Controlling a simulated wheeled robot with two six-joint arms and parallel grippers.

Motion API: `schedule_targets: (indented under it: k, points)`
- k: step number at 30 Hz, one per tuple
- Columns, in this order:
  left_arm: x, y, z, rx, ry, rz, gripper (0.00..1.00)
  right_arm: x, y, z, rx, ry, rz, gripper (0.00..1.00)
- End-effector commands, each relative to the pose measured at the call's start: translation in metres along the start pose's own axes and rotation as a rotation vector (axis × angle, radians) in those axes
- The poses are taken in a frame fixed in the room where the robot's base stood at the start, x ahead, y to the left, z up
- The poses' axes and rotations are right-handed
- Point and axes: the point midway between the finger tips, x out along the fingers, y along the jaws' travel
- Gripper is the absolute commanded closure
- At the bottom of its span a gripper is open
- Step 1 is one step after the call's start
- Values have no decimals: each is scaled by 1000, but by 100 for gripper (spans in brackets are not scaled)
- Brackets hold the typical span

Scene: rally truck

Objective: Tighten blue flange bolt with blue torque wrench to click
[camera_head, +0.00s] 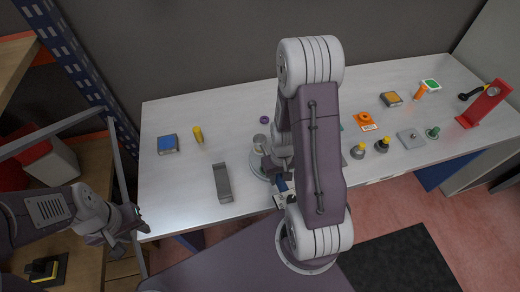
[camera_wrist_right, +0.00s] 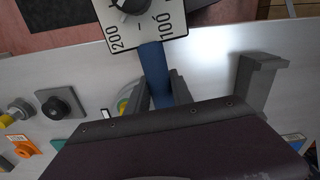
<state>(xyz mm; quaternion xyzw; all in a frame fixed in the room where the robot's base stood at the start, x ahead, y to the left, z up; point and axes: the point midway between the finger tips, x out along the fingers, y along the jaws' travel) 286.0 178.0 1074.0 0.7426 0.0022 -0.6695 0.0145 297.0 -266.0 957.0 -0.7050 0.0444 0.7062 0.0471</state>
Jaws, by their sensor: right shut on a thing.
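My right gripper (camera_wrist_right: 160,103) is shut on the blue handle of the torque wrench (camera_wrist_right: 153,68). The wrench's white dial plate (camera_wrist_right: 148,22), marked 100 and 200, shows at the top of the right wrist view. In the head view the white and blue wrench end (camera_head: 283,192) shows beside my right arm, near the table's front edge. A round metal piece (camera_head: 257,166) lies partly hidden behind that arm. I cannot make out the blue flange bolt. My left gripper (camera_head: 130,238) is empty and open, left of the table's front corner.
On the table stand a grey bracket (camera_head: 222,183), a yellow cylinder (camera_head: 198,135) and a blue-topped box (camera_head: 167,144). To the right are yellow-and-black knobs (camera_head: 382,146), an orange part (camera_head: 362,119) and a red stand (camera_head: 487,104). The table's left front is clear.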

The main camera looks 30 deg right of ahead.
Motion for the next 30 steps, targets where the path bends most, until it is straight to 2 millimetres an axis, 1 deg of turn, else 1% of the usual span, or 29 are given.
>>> schedule_targets:
  k: [18, 30]
  points:
    - [0, 0, 0, 0, 0, 0, 64, -1, -22, -2, 126, 4, 0, 100]
    - [0, 0, 0, 0, 0, 0, 64, -1, -24, -3, 137, 5, 0, 100]
